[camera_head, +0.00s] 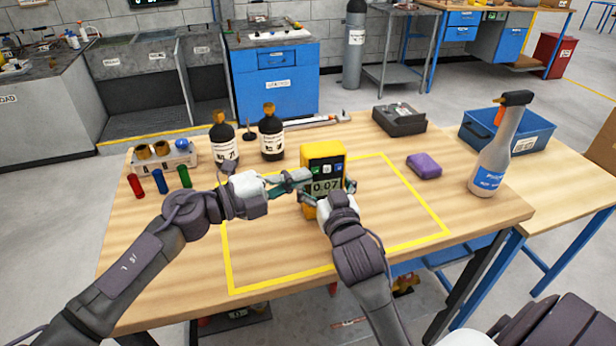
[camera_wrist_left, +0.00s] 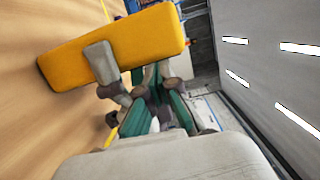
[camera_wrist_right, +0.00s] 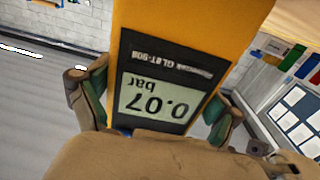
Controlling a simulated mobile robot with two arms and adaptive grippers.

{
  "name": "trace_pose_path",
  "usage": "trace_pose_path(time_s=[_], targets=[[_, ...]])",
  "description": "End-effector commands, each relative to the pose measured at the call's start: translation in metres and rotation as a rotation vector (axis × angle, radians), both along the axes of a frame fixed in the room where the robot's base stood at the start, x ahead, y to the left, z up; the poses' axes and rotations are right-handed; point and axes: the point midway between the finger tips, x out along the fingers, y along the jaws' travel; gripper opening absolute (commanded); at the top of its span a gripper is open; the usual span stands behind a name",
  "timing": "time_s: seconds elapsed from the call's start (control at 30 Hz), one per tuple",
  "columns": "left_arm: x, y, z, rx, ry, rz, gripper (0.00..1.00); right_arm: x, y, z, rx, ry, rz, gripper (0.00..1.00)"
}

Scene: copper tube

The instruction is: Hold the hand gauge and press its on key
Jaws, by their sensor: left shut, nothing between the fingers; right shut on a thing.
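The yellow hand gauge (camera_head: 336,154) stands upright above the table. Its dark face has a row of small keys, and its display reads 0.07. My right gripper (camera_head: 327,188) is shut on the gauge's lower part, with a finger on each side. In the right wrist view the gauge (camera_wrist_right: 205,30) appears upside down and its display reads 0.07 bar. My left gripper (camera_head: 303,177) is shut and empty, its tips at the left edge of the gauge face by the keys. The left wrist view shows the gauge's yellow side (camera_wrist_left: 150,42); whether the tips touch a key cannot be told.
A yellow outline (camera_head: 228,262) marks the table (camera_head: 180,275). Two dark bottles (camera_head: 271,138) stand behind left, near a rack (camera_head: 165,160) and coloured cylinders (camera_head: 160,181). A purple block (camera_head: 424,165), spray bottle (camera_head: 492,160) and blue bin (camera_head: 530,135) are to the right.

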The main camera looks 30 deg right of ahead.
Motion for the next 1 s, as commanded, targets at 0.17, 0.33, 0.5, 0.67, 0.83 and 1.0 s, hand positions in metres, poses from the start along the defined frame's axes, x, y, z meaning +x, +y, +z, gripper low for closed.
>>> trace_pose_path(time_s=[0.17, 0.33, 0.5, 0.67, 0.83, 1.0], targets=[[0.004, 0.033, -0.001, 0.002, -0.001, 0.006, 0.0, -0.001, -0.002, -0.004, 0.003, 0.01, -0.006, 0.35], [0.002, 0.052, 0.0, 0.001, -0.001, -0.003, 0.0, 0.0, -0.002, -0.004, 0.003, 0.01, -0.006, 0.35], [0.0, 0.06, 0.0, 0.0, -0.001, -0.007, 0.0, 0.0, -0.003, -0.004, 0.002, 0.01, -0.007, 0.35], [0.0, 0.061, 0.001, -0.001, -0.001, -0.009, 0.0, 0.0, -0.003, -0.004, 0.001, 0.01, -0.008, 0.35], [0.0, 0.06, 0.001, -0.001, -0.001, -0.01, 0.0, 0.0, -0.003, -0.003, 0.001, 0.009, -0.008, 0.35], [0.0, 0.06, 0.001, -0.001, -0.001, -0.01, 0.0, 0.0, -0.003, -0.003, -0.001, 0.009, -0.008, 1.0]])
